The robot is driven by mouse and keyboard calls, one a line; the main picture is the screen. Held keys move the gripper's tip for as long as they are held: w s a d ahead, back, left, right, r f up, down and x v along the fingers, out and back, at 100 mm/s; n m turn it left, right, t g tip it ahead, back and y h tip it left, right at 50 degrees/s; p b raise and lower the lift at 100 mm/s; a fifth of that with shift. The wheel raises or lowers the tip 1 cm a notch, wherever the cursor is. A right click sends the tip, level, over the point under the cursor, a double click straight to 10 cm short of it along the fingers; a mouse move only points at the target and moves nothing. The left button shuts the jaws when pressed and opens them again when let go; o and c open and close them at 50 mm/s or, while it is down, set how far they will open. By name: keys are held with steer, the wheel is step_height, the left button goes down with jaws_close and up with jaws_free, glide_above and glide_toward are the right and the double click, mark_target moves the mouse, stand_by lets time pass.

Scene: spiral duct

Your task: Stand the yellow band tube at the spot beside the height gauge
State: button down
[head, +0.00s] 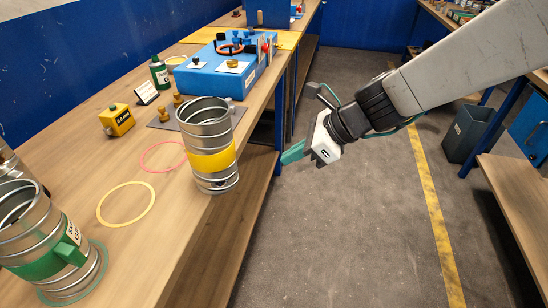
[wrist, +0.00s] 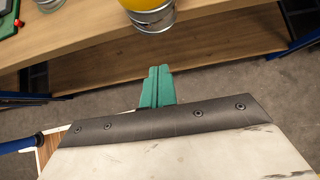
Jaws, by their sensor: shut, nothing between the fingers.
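The yellow band tube (head: 212,160), a ribbed metal duct with a yellow band, stands upright near the front edge of the wooden bench. Its lower end shows at the top of the wrist view (wrist: 152,18). My gripper (head: 292,153) is off the bench's front edge, to the right of the tube and apart from it. Its green fingers (wrist: 157,86) are together and empty. A yellow block with a dial-like label (head: 117,120) stands farther back and may be the height gauge. A yellow ring (head: 126,204) and a pink ring (head: 163,156) mark empty bench spots.
A green band tube (head: 40,245) stands in a green ring at the near left. A grey plate with brass pegs (head: 180,115) lies behind the yellow band tube. A green bottle (head: 159,73) and a blue fixture (head: 215,75) stand farther back.

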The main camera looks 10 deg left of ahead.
mark_target(237, 174)
steer(key=shift+a+r+x, duration=0.3)
steer(key=shift+x, duration=1.65)
steer(key=shift+a+r+x, duration=0.35)
steer(key=shift+x, duration=1.55)
steer(key=shift+a+r+x, duration=0.3)
steer(key=shift+x, duration=1.65)
